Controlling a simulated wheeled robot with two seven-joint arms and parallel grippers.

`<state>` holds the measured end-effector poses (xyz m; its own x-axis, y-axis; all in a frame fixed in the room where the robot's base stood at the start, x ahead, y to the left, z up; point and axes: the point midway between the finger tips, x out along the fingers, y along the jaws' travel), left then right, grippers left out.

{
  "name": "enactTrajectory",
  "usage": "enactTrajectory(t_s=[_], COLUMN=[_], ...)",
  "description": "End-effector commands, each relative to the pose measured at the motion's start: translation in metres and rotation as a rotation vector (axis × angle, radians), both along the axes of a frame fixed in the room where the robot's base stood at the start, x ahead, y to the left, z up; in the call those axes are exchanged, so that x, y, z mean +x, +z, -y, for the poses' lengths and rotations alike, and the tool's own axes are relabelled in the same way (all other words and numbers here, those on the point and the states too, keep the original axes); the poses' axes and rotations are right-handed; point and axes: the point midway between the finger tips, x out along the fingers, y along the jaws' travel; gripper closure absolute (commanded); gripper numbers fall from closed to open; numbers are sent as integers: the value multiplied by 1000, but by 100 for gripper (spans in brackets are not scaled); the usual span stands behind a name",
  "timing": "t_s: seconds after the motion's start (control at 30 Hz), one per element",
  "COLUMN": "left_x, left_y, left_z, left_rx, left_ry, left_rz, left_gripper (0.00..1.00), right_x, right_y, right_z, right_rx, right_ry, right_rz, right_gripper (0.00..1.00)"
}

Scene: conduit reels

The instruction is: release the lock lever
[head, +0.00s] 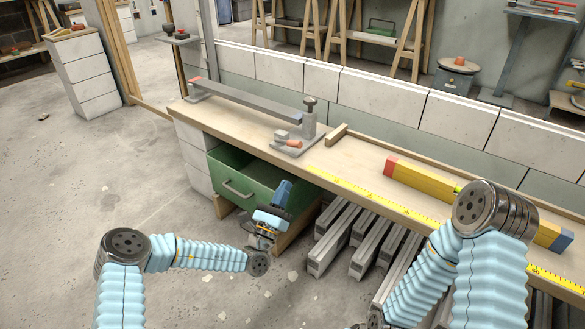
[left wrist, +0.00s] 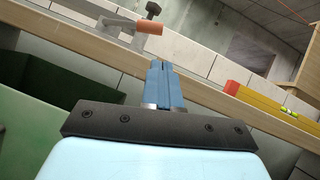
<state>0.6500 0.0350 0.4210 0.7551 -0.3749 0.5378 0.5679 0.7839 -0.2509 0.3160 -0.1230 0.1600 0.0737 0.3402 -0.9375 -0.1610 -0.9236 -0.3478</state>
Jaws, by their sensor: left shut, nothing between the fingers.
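A grey clamp-like device (head: 308,130) with a dark knob on an upright post stands on the workbench. A short orange-red lever handle (head: 294,144) sticks out at its front, near the bench edge. In the left wrist view the orange handle (left wrist: 149,28) is at the top, beyond the fingertips. My left gripper (head: 284,186) is in front of the bench, over the open green drawer's right side, below the handle and apart from it. Its blue fingers (left wrist: 164,82) are shut with nothing between them. My right arm comes in at the lower right; its gripper does not show.
The green drawer (head: 232,186) stands open under the bench. A yellow tape (head: 372,202) runs along the bench (head: 345,160) edge, with a yellow level (head: 430,184) behind it. Several grey channels (head: 335,238) lie below. Open floor is at left.

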Motion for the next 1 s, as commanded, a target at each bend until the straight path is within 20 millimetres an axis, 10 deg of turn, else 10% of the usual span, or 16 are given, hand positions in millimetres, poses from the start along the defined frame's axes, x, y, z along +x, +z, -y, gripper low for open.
enactTrajectory(t_s=[0.53,1.0], left_x=[63,73], left_y=[45,53], left_z=[32,37], left_rx=[1,1], left_ry=[-1,-2], left_rz=[2,1], left_gripper=[100,100], right_x=[1,1], right_y=[-16,-17], right_z=[0,0], right_rx=[-1,-1], right_ry=[-2,-3], right_rz=[3,4], right_gripper=[57,57])
